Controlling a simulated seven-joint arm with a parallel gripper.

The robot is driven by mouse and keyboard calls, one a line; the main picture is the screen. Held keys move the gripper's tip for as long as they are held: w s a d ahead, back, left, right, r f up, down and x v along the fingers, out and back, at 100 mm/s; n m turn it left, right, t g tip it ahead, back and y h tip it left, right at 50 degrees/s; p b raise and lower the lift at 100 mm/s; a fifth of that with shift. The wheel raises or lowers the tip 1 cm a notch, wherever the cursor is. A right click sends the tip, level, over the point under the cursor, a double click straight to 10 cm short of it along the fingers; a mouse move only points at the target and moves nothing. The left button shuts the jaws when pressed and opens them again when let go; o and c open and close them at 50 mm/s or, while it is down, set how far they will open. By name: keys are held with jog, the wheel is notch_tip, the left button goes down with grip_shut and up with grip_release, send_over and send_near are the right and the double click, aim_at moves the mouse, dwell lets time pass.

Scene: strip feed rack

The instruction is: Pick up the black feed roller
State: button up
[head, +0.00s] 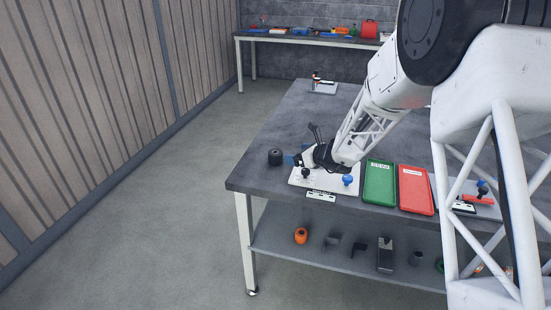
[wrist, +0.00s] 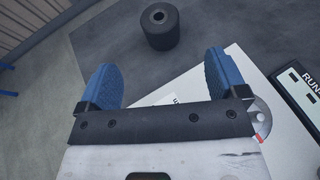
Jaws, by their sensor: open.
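The black feed roller (head: 275,157) stands upright on the grey table, left of a white plate near the table's left edge. In the wrist view the roller (wrist: 160,26) shows at the top, with a small hole in its upper face. It is beyond my fingertips and between their lines, not touching them. My gripper (wrist: 163,80) has two blue fingers spread wide apart, open and empty. In the head view my gripper (head: 304,157) is over the white plate, just right of the roller, and is partly hidden by my wrist.
The white plate (head: 325,187) carries dark and blue knobs. A green tray (head: 379,184) and a red tray (head: 415,190) lie to the right. A lower shelf (head: 285,247) holds an orange roller (head: 301,235) and dark parts. The table behind the black roller is clear.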

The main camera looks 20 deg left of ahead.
aim_at(274, 152)
jog(key=shift+a, duration=0.1)
jog(key=shift+x, duration=3.4)
jog(key=shift+a+f, duration=0.1)
jog(key=shift+f, duration=0.05)
jog(key=shift+x, duration=2.35)
jog(key=shift+w, duration=0.1)
jog(key=c, duration=1.1)
jog(key=shift+o, duration=0.2)
